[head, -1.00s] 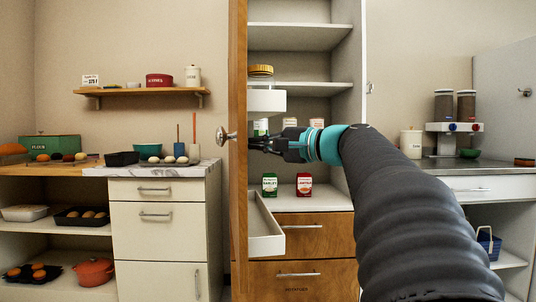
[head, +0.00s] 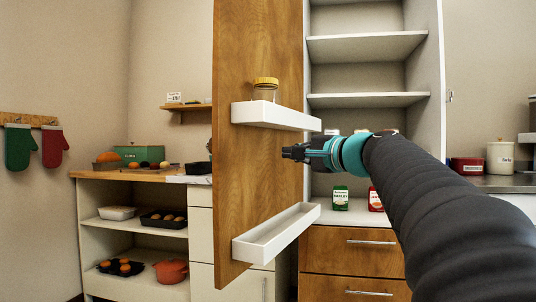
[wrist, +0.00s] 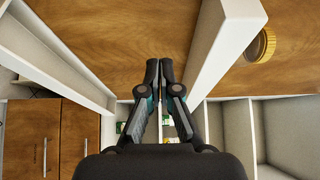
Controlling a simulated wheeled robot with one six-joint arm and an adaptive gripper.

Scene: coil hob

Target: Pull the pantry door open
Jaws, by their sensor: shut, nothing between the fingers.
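The wooden pantry door (head: 262,180) stands open, swung out to the left of the cabinet, with its inner face toward me. It carries an upper white door shelf (head: 275,116) and a lower white door tray (head: 275,235). My gripper (head: 287,152) is shut and empty in front of the inner face, between the two shelves. In the wrist view its closed fingertips (wrist: 159,64) point at the door's wood (wrist: 130,30); I cannot tell whether they touch it. The door's knob is hidden behind the door.
A jar with a yellow lid (head: 265,88) stands on the upper door shelf. The pantry interior (head: 365,75) has white shelves, with a green carton (head: 340,198) and a red carton (head: 375,199) above wooden drawers (head: 355,262). A low counter (head: 130,174) stands left.

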